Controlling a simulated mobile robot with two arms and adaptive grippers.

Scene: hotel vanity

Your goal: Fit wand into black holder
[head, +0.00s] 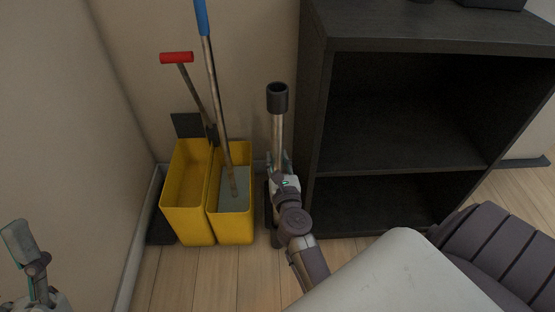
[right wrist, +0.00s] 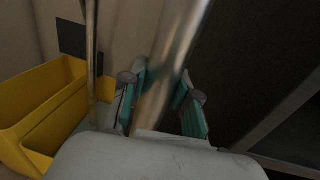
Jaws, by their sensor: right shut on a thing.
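The wand (head: 277,133) is a shiny metal tube with a black, open-topped cup-like end (head: 277,98). It stands near upright between the yellow buckets and the dark shelf unit. My right gripper (head: 278,163) is shut around the tube below the black end. In the right wrist view the tube (right wrist: 168,70) runs up between the teal pads of the gripper (right wrist: 160,100). A dark form low behind my gripper (head: 275,238) may be the black holder; my arm hides much of it, so I cannot tell whether the wand is in it. My left gripper (head: 22,245) is at the lower left, only partly seen.
Two yellow buckets (head: 187,222) stand close on the left, with a blue-handled mop pole (head: 213,75) and a red-handled lever (head: 177,58). The yellow also shows in the wrist view (right wrist: 45,110). A dark open shelf unit (head: 400,130) stands close on the right. Wall behind.

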